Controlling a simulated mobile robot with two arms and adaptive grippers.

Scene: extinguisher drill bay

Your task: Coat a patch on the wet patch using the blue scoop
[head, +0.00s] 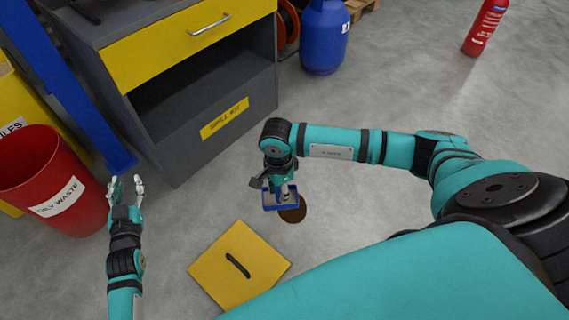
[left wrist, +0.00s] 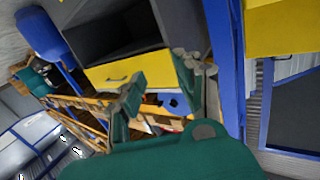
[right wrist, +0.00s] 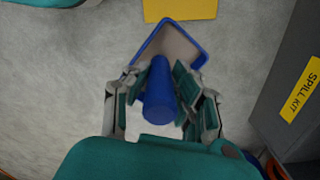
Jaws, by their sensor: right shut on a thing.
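The blue scoop (head: 281,207) is in my right gripper (head: 280,183), which is shut on its handle. In the right wrist view my right gripper (right wrist: 161,78) has its fingers on both sides of the blue handle (right wrist: 159,97). The scoop's pan (right wrist: 187,44) looks grey-brown inside; I cannot tell whether that is a load or its bare floor. A dark brown round patch (head: 295,213), apparently the wet patch, lies on the floor, partly hidden by the scoop. The scoop appears just above it. My left gripper (head: 125,187) is open and empty, far left of the patch.
A grey cabinet (head: 160,110) labelled spill kit stands behind. A red waste bin (head: 75,205) is at left. A blue drum (head: 324,35) and red extinguisher (head: 485,27) stand farther back.

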